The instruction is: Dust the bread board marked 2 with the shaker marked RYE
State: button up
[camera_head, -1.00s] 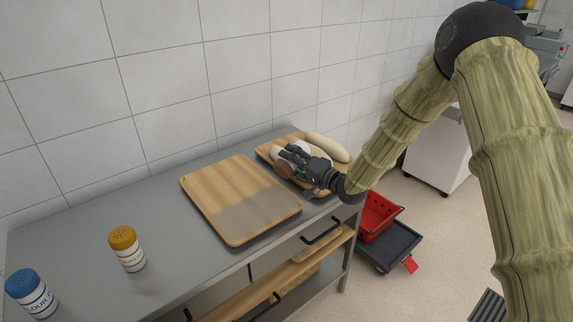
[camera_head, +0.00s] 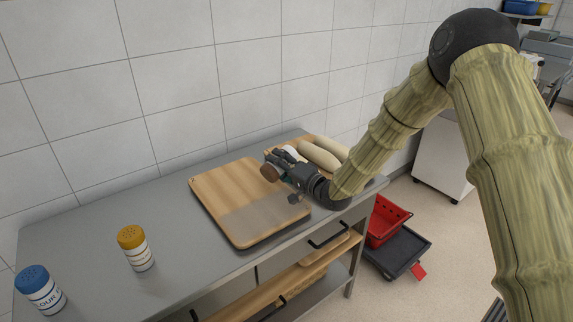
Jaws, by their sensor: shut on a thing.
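My gripper (camera_head: 281,163) is shut on a shaker with a brown cap (camera_head: 270,173) and a pale body (camera_head: 291,153). It is tipped, cap toward the lower left, and appears over the right edge of the near bread board. Its label cannot be read. The near wooden board (camera_head: 212,190) lies flat on the steel counter, with a small unreadable mark at its far left corner. A greyish pale patch covers its front part. A second wooden board (camera_head: 311,137) lies behind my gripper, bearing pale loaves (camera_head: 321,154); my gripper partly hides it.
A yellow-capped shaker (camera_head: 136,249) and a blue-capped flour shaker (camera_head: 40,291) stand upright on the steel counter (camera_head: 100,225) at the left. A tiled wall runs behind. A red basket (camera_head: 386,222) sits on a dark cart beyond the counter's right end.

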jog(key=shift+s+a+b, duration=0.65)
jog(key=shift+s+a, duration=0.35)
jog(key=shift+a, duration=6.85)
jog(key=shift+w+d, duration=2.85)
jog(key=shift+d, duration=0.1)
jog(key=s+a+r+m+b, duration=0.2)
jog(key=r+m, duration=0.1)
jog(key=m, duration=0.8)
jog(key=s+a+r+m+b, duration=0.2)
jog(key=r+m+b, duration=0.1)
jog(key=m, duration=0.7)
jog(key=shift+r+m, duration=0.25)
jog(key=shift+m, duration=0.15)
